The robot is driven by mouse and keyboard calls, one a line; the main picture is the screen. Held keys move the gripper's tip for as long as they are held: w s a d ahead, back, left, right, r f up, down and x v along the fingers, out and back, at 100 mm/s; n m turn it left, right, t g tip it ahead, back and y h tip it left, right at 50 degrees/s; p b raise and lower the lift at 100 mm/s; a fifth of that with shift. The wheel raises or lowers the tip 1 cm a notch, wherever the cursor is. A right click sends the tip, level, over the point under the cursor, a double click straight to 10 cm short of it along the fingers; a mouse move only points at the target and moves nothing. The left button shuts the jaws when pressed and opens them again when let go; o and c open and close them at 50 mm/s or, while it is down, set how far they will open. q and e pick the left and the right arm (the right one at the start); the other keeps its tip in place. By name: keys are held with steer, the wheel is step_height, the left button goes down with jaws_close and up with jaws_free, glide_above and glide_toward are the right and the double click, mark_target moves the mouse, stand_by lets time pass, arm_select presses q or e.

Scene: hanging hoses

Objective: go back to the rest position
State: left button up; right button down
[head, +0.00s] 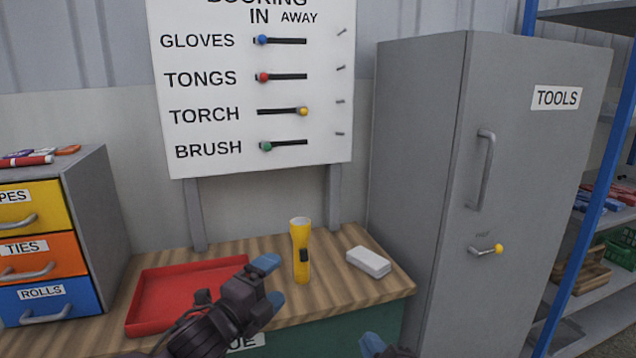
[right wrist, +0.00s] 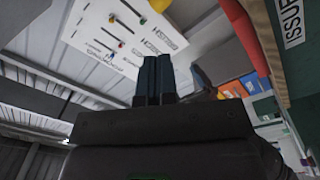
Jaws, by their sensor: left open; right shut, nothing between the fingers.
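My left gripper (head: 271,281) is open and empty over the front of the wooden bench, in front of the red tray's right side. My right gripper (head: 372,345) shows only as a blue fingertip at the bottom edge of the head view. In the right wrist view its two dark fingers (right wrist: 153,78) are shut together with nothing between them. A yellow torch (head: 302,262) stands upright on the bench, just right of my left gripper and apart from it.
The red tray (head: 140,318) looks empty where visible. A white box (head: 369,262) lies right of the torch. The booking board (head: 215,60) has the torch slider at right, the others at left. The grey TOOLS cabinet (head: 420,150) is shut; labelled drawers (head: 95,215) stand left.

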arm_select(q)
steer(key=s+a+f+n+y, duration=0.3)
steer(key=s+a+f+n, duration=0.25)
steer(key=f+n, duration=0.35)
steer(key=s+a+f+n+y, duration=0.3)
steer(key=s+a+f+n, duration=0.25)
steer(key=f+n, duration=0.3)
steer(key=s+a+f+n+g+y, duration=0.2)
steer(key=s+f, duration=0.4)
steer(key=s, duration=0.4)
steer(key=s+a+f+n+g+y, duration=0.2)
steer(key=s+a+f+n, duration=0.2)
steer(key=s+f, duration=0.3)
steer(key=s+a, duration=0.1)
steer(key=s, duration=0.1)
steer(key=shift+s+a+f+g, duration=0.25)
steer(key=shift+s+a+g, duration=0.05)
steer(key=shift+s+a, duration=0.1)
arm_select(e)
steer(key=s+d+f+m+g+h, duration=0.3)
steer(key=s+d+f+m, duration=0.3)
steer(key=s+d+f, duration=0.3)
steer(key=s+d+f+m+g+h, duration=0.2)
steer(key=s+d+f+m, duration=0.5)
steer(key=s+f, duration=0.7)
steer(key=shift+s+d+m+g+h, duration=0.3)
steer(key=shift+d+g+h, duration=0.1)
steer(key=shift+d+g, duration=0.5)
steer(key=shift+w+d, duration=0.1)
